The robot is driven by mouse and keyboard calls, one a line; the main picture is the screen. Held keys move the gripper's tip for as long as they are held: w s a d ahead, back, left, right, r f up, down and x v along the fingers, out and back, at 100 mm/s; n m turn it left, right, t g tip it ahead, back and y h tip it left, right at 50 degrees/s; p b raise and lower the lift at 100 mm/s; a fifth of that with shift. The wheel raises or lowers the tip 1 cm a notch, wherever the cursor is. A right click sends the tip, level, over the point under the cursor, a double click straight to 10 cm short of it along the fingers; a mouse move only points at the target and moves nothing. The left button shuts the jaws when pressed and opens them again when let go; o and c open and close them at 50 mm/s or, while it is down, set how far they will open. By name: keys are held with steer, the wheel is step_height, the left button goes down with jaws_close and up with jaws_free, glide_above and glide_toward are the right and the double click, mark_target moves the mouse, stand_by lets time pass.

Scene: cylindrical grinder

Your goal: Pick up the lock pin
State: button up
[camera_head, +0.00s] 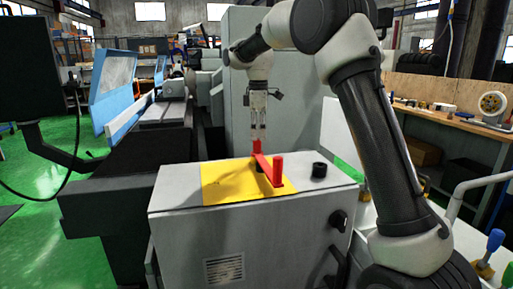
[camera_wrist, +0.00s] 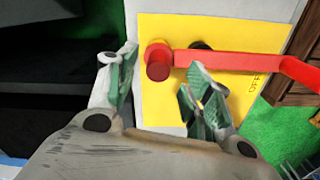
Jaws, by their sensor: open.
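A red part lies over a yellow plate (camera_head: 222,184) on top of a grey cabinet. It has a flat bar (camera_head: 265,165) with an upright red post at each end. The far post (camera_head: 257,146) is probably the lock pin; I cannot tell for sure. In the wrist view the round end of this post (camera_wrist: 158,62) shows beside the red bar (camera_wrist: 240,66). My gripper (camera_head: 258,134) points down just above the far post. It is open and empty, with the post's end between its fingers in the wrist view. Whether a finger touches it is unclear.
A black knob (camera_head: 319,169) stands on the cabinet top (camera_head: 175,186), right of the yellow plate. A dark round base (camera_wrist: 200,46) shows partly under the red bar. A tall grey machine housing (camera_head: 310,110) rises behind. A dark machine bed lies to the left.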

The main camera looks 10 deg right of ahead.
mark_target(257, 141)
steer(key=f, duration=0.4)
steer(key=shift+w+a, duration=0.15)
steer(key=shift+a, duration=0.05)
jaws_close()
steer(key=shift+r, duration=0.15)
